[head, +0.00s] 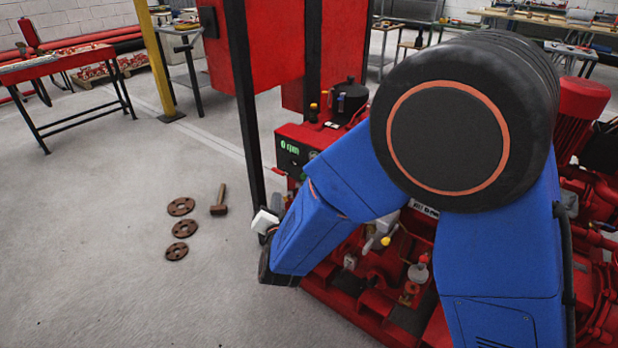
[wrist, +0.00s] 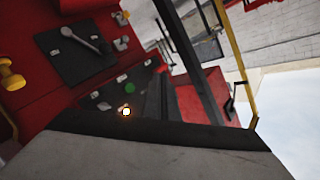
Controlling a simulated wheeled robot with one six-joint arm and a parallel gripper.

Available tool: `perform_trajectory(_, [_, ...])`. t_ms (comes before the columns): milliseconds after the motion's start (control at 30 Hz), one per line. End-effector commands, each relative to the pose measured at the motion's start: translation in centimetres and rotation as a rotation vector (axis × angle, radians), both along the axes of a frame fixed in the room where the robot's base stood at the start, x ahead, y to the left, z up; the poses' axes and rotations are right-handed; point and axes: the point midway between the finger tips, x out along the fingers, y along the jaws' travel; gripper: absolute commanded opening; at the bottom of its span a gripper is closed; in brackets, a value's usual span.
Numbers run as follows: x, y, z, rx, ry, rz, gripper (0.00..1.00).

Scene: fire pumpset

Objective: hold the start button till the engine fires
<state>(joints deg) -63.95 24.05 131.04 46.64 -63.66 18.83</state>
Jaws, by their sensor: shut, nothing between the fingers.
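The engine's control panel shows in the head view with a green "0 rpm" readout (head: 289,147). In the wrist view a dark panel (wrist: 155,100) carries a round green button (wrist: 130,88) and a small glowing white-orange lamp or button (wrist: 126,112). I cannot tell for sure which one is the start button. My gripper (wrist: 140,128) fills the bottom of the wrist view as a dark edge and grey body, close to the panel. It is shut and empty. Whether it touches a button is hidden. In the head view my blue arm hides the fingers.
A red engine base (head: 350,285) lies below my arm. A black post (head: 244,90) stands close beside my wrist. A hammer (head: 219,202) and rusty flanges (head: 181,206) lie on the floor at left. A red table (head: 60,65) stands far left.

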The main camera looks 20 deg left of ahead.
Motion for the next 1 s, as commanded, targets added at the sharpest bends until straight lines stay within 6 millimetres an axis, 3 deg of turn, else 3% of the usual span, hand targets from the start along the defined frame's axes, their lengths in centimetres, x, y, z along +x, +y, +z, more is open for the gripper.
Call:
perform_trajectory(467, [0.7,-0.3,0.0,0.000,0.001,-0.002,0.00])
perform_trajectory(1000, [6.4,-2.6,0.0,0.000,0.000,-0.002,0.00])
